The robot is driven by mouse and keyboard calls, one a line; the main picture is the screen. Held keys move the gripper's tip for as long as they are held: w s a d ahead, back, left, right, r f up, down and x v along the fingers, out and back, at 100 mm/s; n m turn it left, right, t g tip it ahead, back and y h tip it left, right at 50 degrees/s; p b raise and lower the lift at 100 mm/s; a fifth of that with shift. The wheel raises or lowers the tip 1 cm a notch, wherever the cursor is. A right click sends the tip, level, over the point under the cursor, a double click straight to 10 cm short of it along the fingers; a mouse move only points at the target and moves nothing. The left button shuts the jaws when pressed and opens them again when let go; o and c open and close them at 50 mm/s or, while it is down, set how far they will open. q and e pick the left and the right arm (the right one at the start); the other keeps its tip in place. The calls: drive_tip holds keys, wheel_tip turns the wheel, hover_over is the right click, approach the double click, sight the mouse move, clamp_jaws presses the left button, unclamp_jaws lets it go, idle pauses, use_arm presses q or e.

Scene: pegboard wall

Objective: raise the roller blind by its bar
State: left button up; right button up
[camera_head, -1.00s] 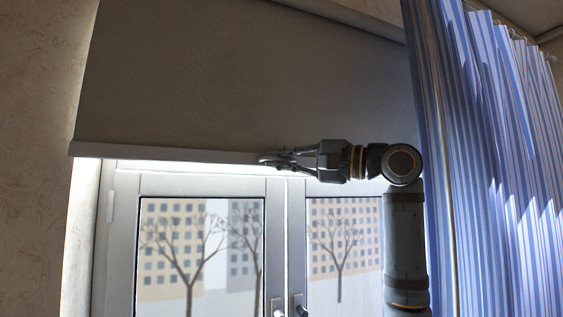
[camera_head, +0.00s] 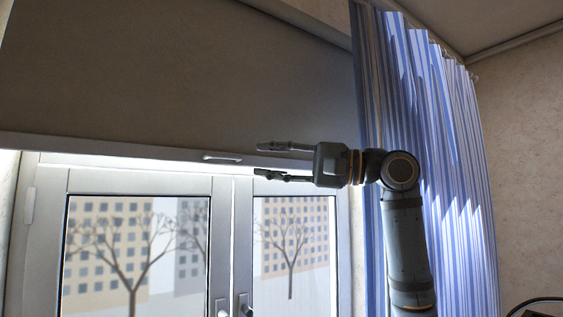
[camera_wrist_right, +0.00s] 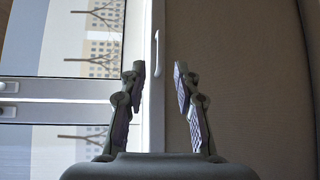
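The roller blind (camera_head: 180,80) is a grey-brown fabric sheet, drawn down to just above the window panes in the head view. Its pale bottom bar (camera_head: 90,147) carries a small handle (camera_head: 222,157). My right gripper (camera_head: 262,160) is open and empty, just right of the handle, with its fingers pointing left toward it. In the right wrist view, the bar (camera_wrist_right: 152,110) and handle (camera_wrist_right: 156,52) show beyond the gap between the open fingers (camera_wrist_right: 159,70); the blind fabric (camera_wrist_right: 240,60) fills the right side. My left gripper is not in view.
A white-framed window (camera_head: 225,230) with two small latch handles (camera_head: 245,300) lies below the blind. A blue striped curtain (camera_head: 430,130) hangs behind and right of my right arm. A dark object (camera_head: 540,308) shows at the lower right corner.

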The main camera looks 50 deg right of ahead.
drive_tip(key=shift+v, duration=1.2)
drive_tip(key=shift+s, duration=0.1)
